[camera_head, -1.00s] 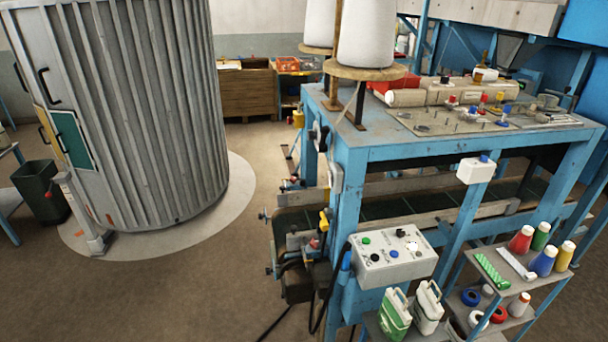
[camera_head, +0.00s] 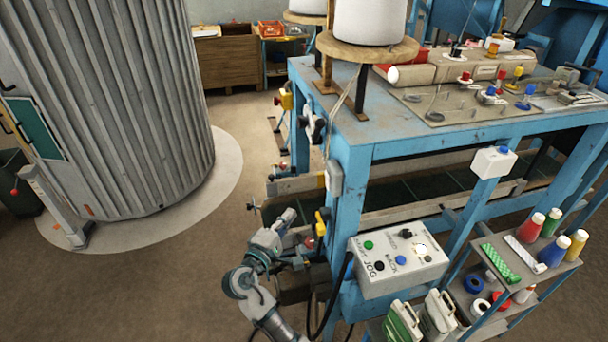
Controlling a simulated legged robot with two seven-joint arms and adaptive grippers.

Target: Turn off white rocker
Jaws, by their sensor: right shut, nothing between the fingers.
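A small pale switch box (camera_head: 334,177), which may carry the white rocker, is fixed to the near leg of the blue bench (camera_head: 380,165). Its face is too small to tell the rocker's position. My right gripper (camera_head: 290,214) is shut and empty. In the picture it is below and left of the switch box, beside a yellow handle (camera_head: 321,222), apart from the box. My left gripper is not in view.
A pale control box (camera_head: 402,263) with several coloured buttons is on the bench front. A white box with a blue button (camera_head: 493,161) is farther right. A ribbed grey cylinder (camera_head: 110,110) stands left, with open floor (camera_head: 180,270) before it.

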